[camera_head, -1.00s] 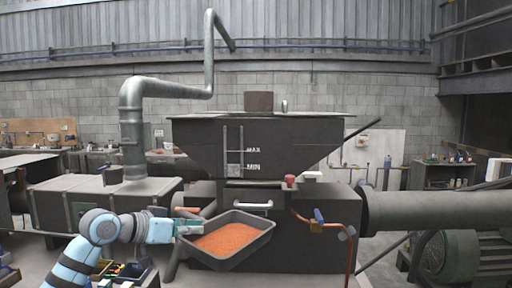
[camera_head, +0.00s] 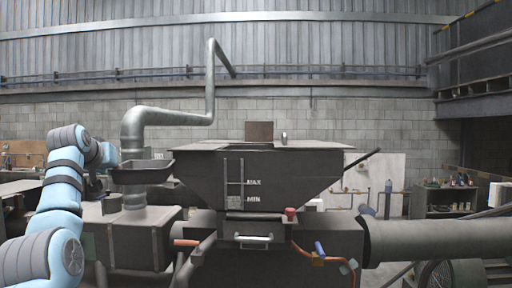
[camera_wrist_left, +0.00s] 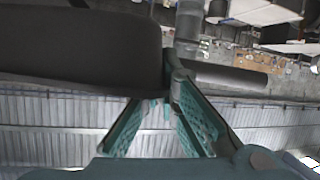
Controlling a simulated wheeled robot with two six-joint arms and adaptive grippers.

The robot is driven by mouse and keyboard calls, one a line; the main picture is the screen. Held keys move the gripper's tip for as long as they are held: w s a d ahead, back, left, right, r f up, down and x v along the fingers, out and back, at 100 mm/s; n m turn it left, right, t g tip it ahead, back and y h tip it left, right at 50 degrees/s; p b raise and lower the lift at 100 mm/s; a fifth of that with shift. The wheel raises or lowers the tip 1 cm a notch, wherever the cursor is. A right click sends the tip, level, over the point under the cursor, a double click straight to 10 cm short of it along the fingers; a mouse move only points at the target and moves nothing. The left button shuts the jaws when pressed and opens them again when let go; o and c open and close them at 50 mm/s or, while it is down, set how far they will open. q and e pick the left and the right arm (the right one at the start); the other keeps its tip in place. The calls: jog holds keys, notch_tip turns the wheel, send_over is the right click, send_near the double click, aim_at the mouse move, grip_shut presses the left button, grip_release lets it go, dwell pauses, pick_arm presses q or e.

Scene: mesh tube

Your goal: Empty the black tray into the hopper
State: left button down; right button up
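The black tray (camera_head: 143,174) is held in the air to the left of the hopper (camera_head: 270,180), roughly level and seen side-on. Its rim shows a little below the hopper's top edge in the head view. Its inside and contents are hidden. My left gripper (camera_head: 110,173) is at the tray's left end, its fingers mostly hidden. In the left wrist view the green fingers (camera_wrist_left: 165,95) meet at the edge of the tray, whose dark body (camera_wrist_left: 80,55) fills the upper left. The right gripper is not in view.
A grey pipe (camera_head: 133,135) rises behind the tray. A grey box-shaped housing (camera_head: 130,235) stands below it. A red knob (camera_head: 290,213) and a white handle (camera_head: 253,239) are at the hopper's base. The space above the hopper's left part looks clear.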

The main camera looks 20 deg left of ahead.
pick_arm(q)
jog(key=s+r+n+g+y+p, duration=0.1)
jog(key=s+r+n+y, duration=0.1)
jog(key=s+r, duration=0.5)
jog(key=shift+a+r, duration=0.2)
jog(key=shift+r, duration=0.9)
